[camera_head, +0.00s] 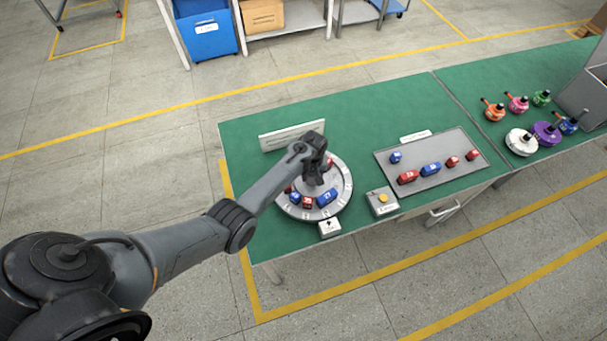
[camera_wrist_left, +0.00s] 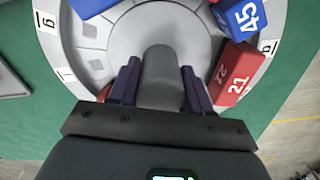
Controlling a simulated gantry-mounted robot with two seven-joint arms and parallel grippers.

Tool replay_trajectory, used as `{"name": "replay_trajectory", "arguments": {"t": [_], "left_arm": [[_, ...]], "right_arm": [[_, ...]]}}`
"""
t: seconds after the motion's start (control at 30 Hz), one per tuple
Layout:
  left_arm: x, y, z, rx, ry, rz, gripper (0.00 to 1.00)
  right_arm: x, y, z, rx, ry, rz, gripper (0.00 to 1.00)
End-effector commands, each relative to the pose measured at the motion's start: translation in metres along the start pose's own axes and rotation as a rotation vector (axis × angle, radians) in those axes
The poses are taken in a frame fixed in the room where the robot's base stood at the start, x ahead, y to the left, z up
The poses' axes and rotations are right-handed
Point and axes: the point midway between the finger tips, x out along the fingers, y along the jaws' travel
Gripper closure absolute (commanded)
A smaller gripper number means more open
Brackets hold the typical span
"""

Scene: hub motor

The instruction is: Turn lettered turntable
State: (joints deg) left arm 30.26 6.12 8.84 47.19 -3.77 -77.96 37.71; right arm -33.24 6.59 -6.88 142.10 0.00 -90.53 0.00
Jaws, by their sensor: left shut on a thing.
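The round grey turntable (camera_head: 342,181) sits on the green table, with white label tags around its rim and red and blue numbered blocks on it. My left gripper (camera_head: 314,176) is over its middle. In the left wrist view my left gripper (camera_wrist_left: 160,68) is shut around a grey upright knob (camera_wrist_left: 162,85) at the turntable's centre. A red block marked 21 (camera_wrist_left: 237,78) and a blue block marked 45 (camera_wrist_left: 243,14) lie right of the knob there. Another blue block (camera_wrist_left: 92,5) is cut off at the top. My right gripper is not in view.
A small white marker box (camera_head: 329,228) stands at the turntable's front edge. A button box (camera_head: 382,203) stands to its right. A grey tray (camera_head: 430,181) holds several red and blue blocks. A sign plate (camera_head: 292,136) stands behind. Coloured motor parts (camera_head: 521,142) lie far right.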

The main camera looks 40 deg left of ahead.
Motion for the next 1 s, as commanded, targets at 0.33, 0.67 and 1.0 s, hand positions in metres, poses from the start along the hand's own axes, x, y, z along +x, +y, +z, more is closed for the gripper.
{"name": "replay_trajectory", "arguments": {"t": [0.33, 0.67, 1.0], "left_arm": [[0.0000, 0.0084, 0.0022, 0.035, 0.000, -0.001, 1.00], [0.0001, 0.0082, 0.0023, 0.034, -0.001, -0.001, 0.42], [0.0001, 0.0081, 0.0022, 0.034, 0.000, 0.000, 0.26]], "right_arm": [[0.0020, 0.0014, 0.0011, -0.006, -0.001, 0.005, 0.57], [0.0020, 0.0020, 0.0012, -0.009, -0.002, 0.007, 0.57], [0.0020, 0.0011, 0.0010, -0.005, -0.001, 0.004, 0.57]]}}
